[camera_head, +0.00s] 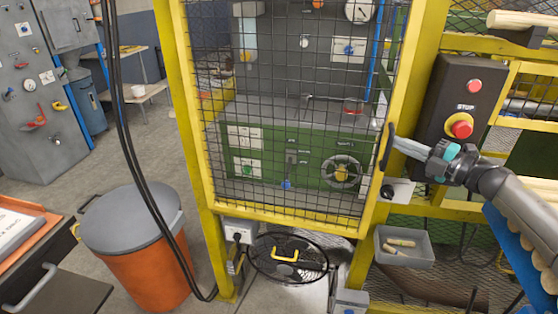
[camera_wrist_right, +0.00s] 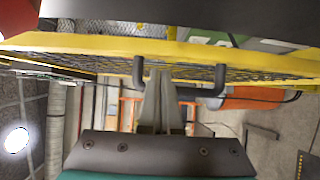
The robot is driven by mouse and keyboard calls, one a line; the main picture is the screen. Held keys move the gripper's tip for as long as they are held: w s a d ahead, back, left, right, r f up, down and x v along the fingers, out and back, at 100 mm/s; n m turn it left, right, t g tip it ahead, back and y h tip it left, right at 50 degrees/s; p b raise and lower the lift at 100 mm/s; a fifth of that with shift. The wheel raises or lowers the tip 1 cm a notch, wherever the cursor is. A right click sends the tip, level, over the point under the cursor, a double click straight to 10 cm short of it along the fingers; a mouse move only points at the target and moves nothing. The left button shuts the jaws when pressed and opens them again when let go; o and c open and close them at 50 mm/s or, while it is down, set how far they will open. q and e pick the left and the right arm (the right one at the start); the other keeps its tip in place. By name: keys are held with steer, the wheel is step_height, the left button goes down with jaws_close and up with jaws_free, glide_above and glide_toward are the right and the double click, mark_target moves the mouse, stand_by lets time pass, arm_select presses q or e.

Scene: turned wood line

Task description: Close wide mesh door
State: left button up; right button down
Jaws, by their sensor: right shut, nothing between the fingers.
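The wide mesh door (camera_head: 205,165) has a yellow frame and black wire mesh. It fills the middle of the head view and looks flush or nearly flush with the yellow posts; I cannot tell if a narrow gap is left. Its black bar handle (camera_head: 386,148) is on the right side and also shows in the wrist view (camera_wrist_right: 214,88). My right gripper (camera_head: 399,143) is shut and empty, its fingertips at the handle. In the wrist view the fingers (camera_wrist_right: 161,85) overlap the handle bar; contact is unclear. My left gripper is out of view.
A control box with a red stop button (camera_head: 460,126) stands right of the door. A grey bin with wood pieces (camera_head: 404,258) hangs below it. An orange barrel (camera_head: 150,265) and black hanging cables (camera_head: 124,120) are at left. A green machine (camera_head: 270,150) is behind the mesh.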

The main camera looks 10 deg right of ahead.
steer(key=p+v, duration=0.1)
steer(key=v, duration=1.4)
steer(key=shift+d, duration=0.15)
